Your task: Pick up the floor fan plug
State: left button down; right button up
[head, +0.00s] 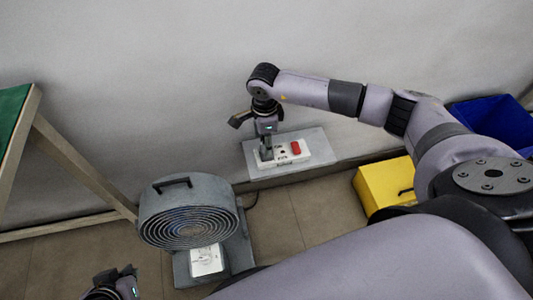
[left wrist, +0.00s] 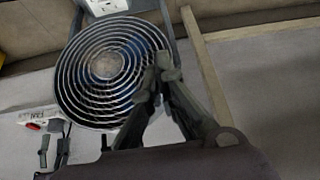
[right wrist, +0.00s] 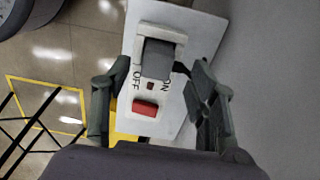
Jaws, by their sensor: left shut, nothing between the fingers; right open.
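The floor fan (head: 188,212) is a grey drum with a spiral grille, standing at the lower left of the head view; its grille also fills much of the left wrist view (left wrist: 105,65). A dark grey plug (right wrist: 157,60) sits in the white socket strip (head: 297,155). A dark cord runs from near the fan toward the strip. My right gripper (head: 266,143) is over the strip, open, with its fingers on either side of the plug and apart from it in the right wrist view. My left gripper (left wrist: 163,68) is shut and empty in front of the grille.
The strip has a red switch (right wrist: 145,108) with OFF and ON lettering, on a pale board (right wrist: 205,35) by the wall. A yellow box (head: 384,186) and a blue bin (head: 492,122) stand to the right. A wooden-framed green panel (head: 12,120) is at the left.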

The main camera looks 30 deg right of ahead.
aim_at(264, 159)
jog(key=f, duration=0.2)
jog(key=f+b, duration=0.1)
jog(key=f, duration=0.1)
jog(key=shift+s+d+f, duration=0.15)
jog(key=shift+s+d, duration=0.05)
jog(key=shift+f, duration=0.25)
pick_arm(q)
jog(key=w+d+r+t, duration=0.2)
jog(key=w+r+t, duration=0.1)
jog(key=w, duration=0.2)
jog(key=shift+w+h, duration=0.4)
pick_arm(e)
jog(key=shift+c, duration=0.5)
jog(key=c, duration=1.1)
jog(key=shift+r, duration=0.1)
jog(key=shift+c, duration=0.2)
